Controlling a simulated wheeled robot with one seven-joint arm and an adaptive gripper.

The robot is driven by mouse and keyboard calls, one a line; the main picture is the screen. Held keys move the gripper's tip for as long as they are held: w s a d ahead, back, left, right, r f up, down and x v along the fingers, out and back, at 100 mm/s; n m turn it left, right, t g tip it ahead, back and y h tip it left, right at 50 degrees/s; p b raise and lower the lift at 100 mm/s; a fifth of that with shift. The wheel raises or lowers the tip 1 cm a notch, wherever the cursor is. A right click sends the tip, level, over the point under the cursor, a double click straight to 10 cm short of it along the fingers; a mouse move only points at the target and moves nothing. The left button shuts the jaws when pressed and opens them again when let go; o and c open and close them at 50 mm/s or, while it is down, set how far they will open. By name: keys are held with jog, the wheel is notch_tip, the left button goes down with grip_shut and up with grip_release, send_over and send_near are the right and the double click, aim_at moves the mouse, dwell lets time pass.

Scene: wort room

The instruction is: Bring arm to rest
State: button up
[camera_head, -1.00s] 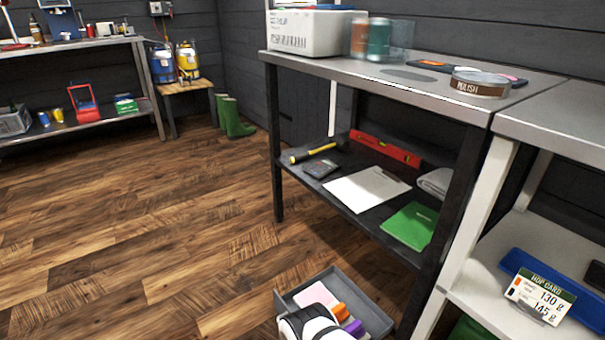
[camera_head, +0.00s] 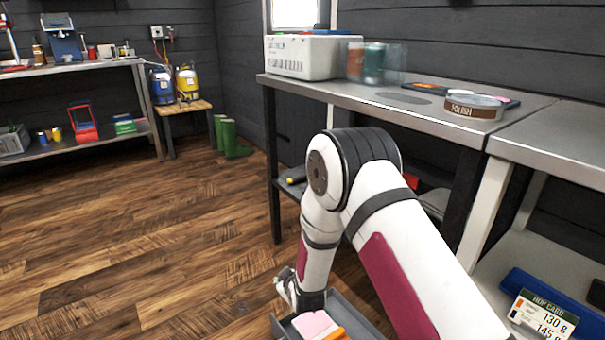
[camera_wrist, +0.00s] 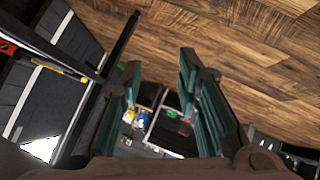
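My arm is white with dark bands and magenta panels, and it stands bent in the middle and right of the head view. Its forearm hangs down to the left of the grey tray, where the wrist end shows low in the picture. In the wrist view my gripper (camera_wrist: 158,78) has its two green-lined fingers well apart, with nothing between them. The fingertips are hidden or too small to make out in the head view.
The grey tray (camera_head: 352,308) holds a pink block (camera_head: 314,325) and an orange item. The metal bench (camera_head: 420,107) behind my arm carries a white crate (camera_head: 305,57) and a round "MULISH" tin (camera_head: 473,106). A hop card (camera_head: 543,317) is at lower right. Wooden floor (camera_head: 150,225) is open on the left.

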jog(key=s+d+r+m+g, duration=0.1)
jog(key=d+r, duration=0.1)
jog(key=r, duration=0.5)
jog(key=s+d+r+m+g, duration=0.1)
jog(key=d+r, duration=0.2)
jog(key=r, duration=0.3)
jog(key=s+d+r+m+g+h, duration=0.1)
jog(key=s+d+r, duration=0.35)
jog(key=r, duration=0.25)
jog(key=s+d+r+m+g, duration=0.1)
jog(key=s+d+r, duration=0.2)
jog(key=s+r, duration=0.3)
jog(key=s+d+r+m+g+h, duration=0.15)
jog(key=s+d+r, duration=0.25)
jog(key=s, duration=0.8)
jog(key=s+d+r+m+g, duration=0.2)
jog(key=s+d+r, duration=0.1)
jog(key=s, duration=0.9)
jog(key=s+d+r+m+g+h, duration=0.15)
jog(key=s+d+r, duration=0.25)
jog(key=s, duration=0.8)
notch_tip(320, 180, up, 36)
jog(key=t+y+p, duration=0.1)
jog(key=t+p, duration=0.2)
jog(key=p, duration=3.3)
jog(key=shift+d+r, duration=0.15)
jog(key=shift+r, duration=0.1)
jog(key=shift+w, duration=0.1)
